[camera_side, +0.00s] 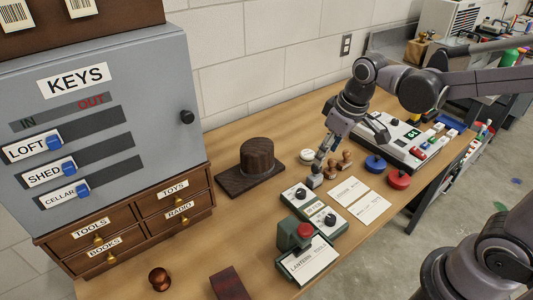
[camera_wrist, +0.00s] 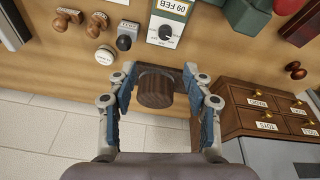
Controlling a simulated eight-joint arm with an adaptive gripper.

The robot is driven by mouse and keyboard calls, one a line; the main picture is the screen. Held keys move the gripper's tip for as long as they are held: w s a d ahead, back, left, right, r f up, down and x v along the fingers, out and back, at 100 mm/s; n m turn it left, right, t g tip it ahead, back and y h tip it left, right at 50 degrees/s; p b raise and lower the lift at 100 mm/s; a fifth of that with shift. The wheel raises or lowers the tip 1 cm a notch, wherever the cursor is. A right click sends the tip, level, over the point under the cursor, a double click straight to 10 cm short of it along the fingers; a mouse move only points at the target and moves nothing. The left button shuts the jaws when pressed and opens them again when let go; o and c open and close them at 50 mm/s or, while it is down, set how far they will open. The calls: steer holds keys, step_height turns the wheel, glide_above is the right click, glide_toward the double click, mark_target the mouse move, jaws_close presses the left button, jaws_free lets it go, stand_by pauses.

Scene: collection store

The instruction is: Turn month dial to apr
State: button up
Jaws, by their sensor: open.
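The date device (camera_side: 315,209) lies on the table with a small display and two dark knobs, one at the back (camera_side: 301,194) and one at the front (camera_side: 330,219). In the wrist view its display (camera_wrist: 172,8) is upside down and reads 09 FEB. Only one dark knob (camera_wrist: 166,33) shows there, and I cannot tell if it is the month dial. My gripper (camera_side: 319,166) is open and empty above the table, near the stamps behind the device. In the wrist view my gripper (camera_wrist: 159,72) is apart from the knob, which lies beyond the fingertips.
A dark hat-shaped wooden block (camera_side: 257,157) on a board stands left of my gripper. A grey stamp (camera_wrist: 124,42) and wooden-handled stamps (camera_wrist: 68,18) are close to the device. A green and red lantern box (camera_side: 297,235) stands in front. White cards (camera_side: 350,191) lie to the right.

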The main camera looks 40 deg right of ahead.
mark_target(301, 191)
steer(key=w+f+g, duration=0.1)
steer(key=f, duration=0.4)
steer(key=w+a+f+n+g, duration=0.1)
steer(key=w+f, duration=0.1)
steer(key=f, duration=0.4)
steer(key=w+f+g, duration=0.1)
steer(key=w+f, duration=0.1)
steer(key=f, duration=0.4)
steer(key=shift+w+a+n, duration=0.2)
steer(key=shift+w+n, duration=0.05)
steer(key=shift+n, duration=0.15)
jaws_close()
